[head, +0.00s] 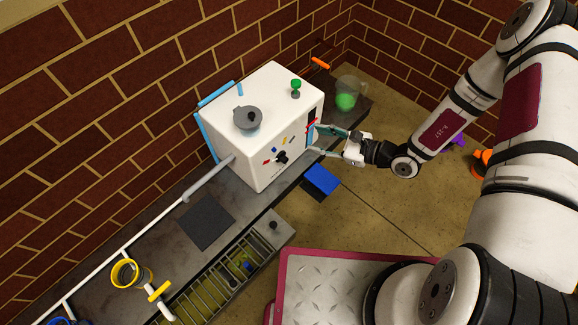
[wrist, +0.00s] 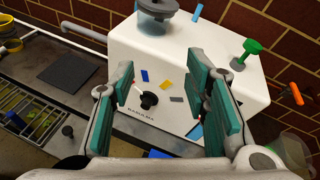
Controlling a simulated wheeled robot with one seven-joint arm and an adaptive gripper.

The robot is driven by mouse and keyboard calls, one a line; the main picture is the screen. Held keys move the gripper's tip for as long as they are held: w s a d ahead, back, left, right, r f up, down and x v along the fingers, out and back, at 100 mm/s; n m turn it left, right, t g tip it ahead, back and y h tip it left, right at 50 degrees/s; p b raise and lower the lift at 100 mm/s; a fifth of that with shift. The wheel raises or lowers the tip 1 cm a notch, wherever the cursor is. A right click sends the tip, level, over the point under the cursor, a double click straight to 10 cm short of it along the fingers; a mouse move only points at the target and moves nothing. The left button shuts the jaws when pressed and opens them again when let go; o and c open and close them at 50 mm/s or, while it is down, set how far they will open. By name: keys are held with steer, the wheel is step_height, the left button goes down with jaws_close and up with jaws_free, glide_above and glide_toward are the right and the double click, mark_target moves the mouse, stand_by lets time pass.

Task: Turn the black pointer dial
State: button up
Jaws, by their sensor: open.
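The black pointer dial (head: 281,157) sits on the front face of a white box-shaped machine (head: 258,176). Several small coloured marks, among them blue, yellow and grey, lie around it. In the wrist view the dial (wrist: 149,100) shows between my fingers, with a pale line at its upper left. I cannot tell its exact setting. My gripper (head: 314,141) is open and empty, with teal finger pads, in front of the machine's right part. In the wrist view my gripper (wrist: 162,78) has its fingers spread on either side of the dial, apart from it.
A clear jug with green contents (head: 346,98) stands behind my gripper. A blue block (head: 321,179) is below. A slotted tray (head: 232,268) lies at the counter front.

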mark_target(287, 161)
step_height(287, 161, down, 17)
steer(key=s+m+t+h+b, duration=0.2)
steer(key=s+m+h+b, duration=0.15)
steer(key=m, duration=0.25)
steer(key=shift+y, duration=0.45)
steer(key=b+x, duration=0.1)
steer(key=x, duration=0.3)
steer(key=b+x, duration=0.2)
steer(key=x, duration=0.2)
steer(key=b+x, duration=0.2)
steer(key=x, duration=0.2)
steer(key=shift+w+d+f, duration=0.15)
steer(key=shift+w+f, duration=0.15)
steer(key=shift+w, duration=0.2)
steer(key=shift+w+a+f+b, duration=0.15)
steer(key=shift+w+a+b, duration=0.25)
steer(key=shift+a, duration=0.15)
steer(key=shift+c, duration=0.2)
jaws_close()
